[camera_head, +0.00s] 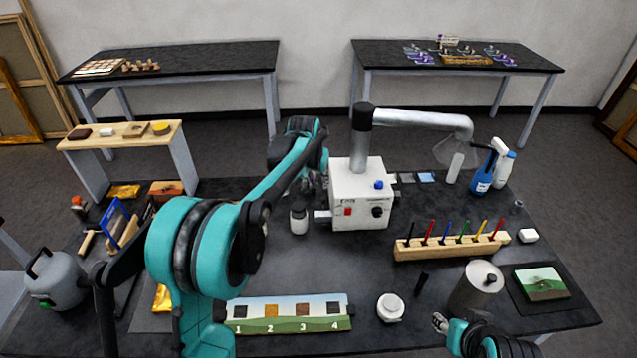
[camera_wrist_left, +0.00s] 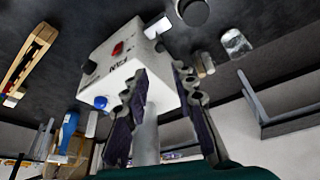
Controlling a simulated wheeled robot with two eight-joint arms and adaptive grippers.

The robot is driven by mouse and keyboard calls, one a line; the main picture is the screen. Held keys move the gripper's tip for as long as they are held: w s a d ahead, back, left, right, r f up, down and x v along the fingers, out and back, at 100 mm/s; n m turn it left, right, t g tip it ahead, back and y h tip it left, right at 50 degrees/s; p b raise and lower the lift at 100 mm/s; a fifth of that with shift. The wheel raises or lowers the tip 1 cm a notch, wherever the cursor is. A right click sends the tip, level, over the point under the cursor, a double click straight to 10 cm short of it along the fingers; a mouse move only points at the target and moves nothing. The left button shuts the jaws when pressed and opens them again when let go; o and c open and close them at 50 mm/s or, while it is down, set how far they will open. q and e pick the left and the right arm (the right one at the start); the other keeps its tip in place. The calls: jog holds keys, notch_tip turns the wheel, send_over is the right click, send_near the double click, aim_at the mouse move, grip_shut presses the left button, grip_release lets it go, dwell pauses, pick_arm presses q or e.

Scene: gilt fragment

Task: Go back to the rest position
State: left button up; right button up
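My left arm reaches from the lower left across the black table. My left gripper (camera_head: 308,178) is just left of the white fume extractor box (camera_head: 360,200), partly hidden by its own arm. In the left wrist view its two fingers (camera_wrist_left: 160,115) stand apart with nothing held between them. The white box (camera_wrist_left: 128,62) and its grey pipe show beyond the fingers, tilted in that view. My right gripper (camera_head: 441,322) is at the bottom right, near the metal canister (camera_head: 476,288). Only a small part of it shows, so its opening is unclear.
A small jar (camera_head: 299,218) stands below the left gripper. A numbered strip (camera_head: 288,314) lies at the front, with a white round jar (camera_head: 390,307) beside it. A wooden rack (camera_head: 450,246) of coloured tools and spray bottles (camera_head: 484,172) stand right. A grey kettle-like can (camera_head: 55,279) is left.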

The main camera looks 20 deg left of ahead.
pick_arm(q)
jog(key=shift+s, duration=0.1)
jog(key=s+d+r+t+b, duration=0.15)
jog(key=s+b, duration=0.35)
jog(key=s, duration=1.3)
jog(key=s+f+b, duration=0.2)
jog(key=s+f, duration=0.3)
jog(key=s, duration=0.3)
jog(key=s+f+n+t+b, duration=0.1)
jog(key=s+f+b, duration=0.1)
jog(key=s+f, duration=0.3)
jog(key=s, duration=0.4)
jog(key=shift+s+d, duration=0.2)
